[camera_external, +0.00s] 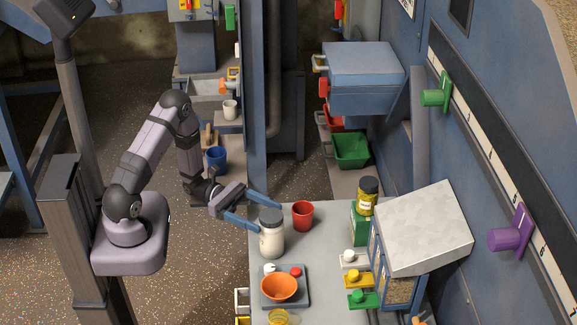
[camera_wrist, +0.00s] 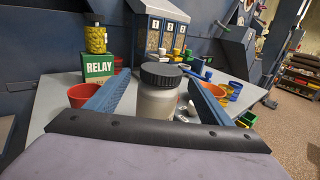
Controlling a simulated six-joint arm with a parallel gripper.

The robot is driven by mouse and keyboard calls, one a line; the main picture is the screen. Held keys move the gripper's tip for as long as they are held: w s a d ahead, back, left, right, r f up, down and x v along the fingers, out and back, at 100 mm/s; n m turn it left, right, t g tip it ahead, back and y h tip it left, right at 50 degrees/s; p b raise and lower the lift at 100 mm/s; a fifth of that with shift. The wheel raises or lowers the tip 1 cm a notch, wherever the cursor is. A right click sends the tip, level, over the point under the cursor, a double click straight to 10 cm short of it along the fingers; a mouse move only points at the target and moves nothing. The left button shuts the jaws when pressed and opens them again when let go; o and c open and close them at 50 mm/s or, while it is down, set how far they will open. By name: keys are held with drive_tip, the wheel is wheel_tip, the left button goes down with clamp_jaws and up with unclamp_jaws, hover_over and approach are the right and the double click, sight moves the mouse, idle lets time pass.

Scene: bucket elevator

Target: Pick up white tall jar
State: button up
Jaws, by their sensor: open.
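The white tall jar (camera_external: 271,242) has a dark screw lid and stands upright near the left edge of the grey table (camera_external: 330,225). In the wrist view the jar (camera_wrist: 157,102) is centred ahead of me. My gripper (camera_external: 268,216) is open, with its two blue fingers at the height of the jar's upper part. In the wrist view one finger shows on each side of the jar, with visible gaps between. I cannot tell how deep the jar sits between the fingertips. The jar's lower part is hidden by my gripper there.
A red cup (camera_external: 302,216) stands close behind the jar. An orange bowl (camera_external: 279,288) sits on a dark tray (camera_external: 303,301) in front of it. A green box (camera_wrist: 98,68) bears a yellow jar (camera_wrist: 96,39). A dispenser cabinet (camera_external: 423,228) stands to the right.

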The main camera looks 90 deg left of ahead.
sight(280, 224)
drive_tip(key=shift+p+x, duration=1.45)
drive_tip(key=shift+x, duration=1.75)
drive_tip(key=shift+w+d, duration=0.35)
drive_tip(key=shift+c, duration=0.3)
clamp_jaws()
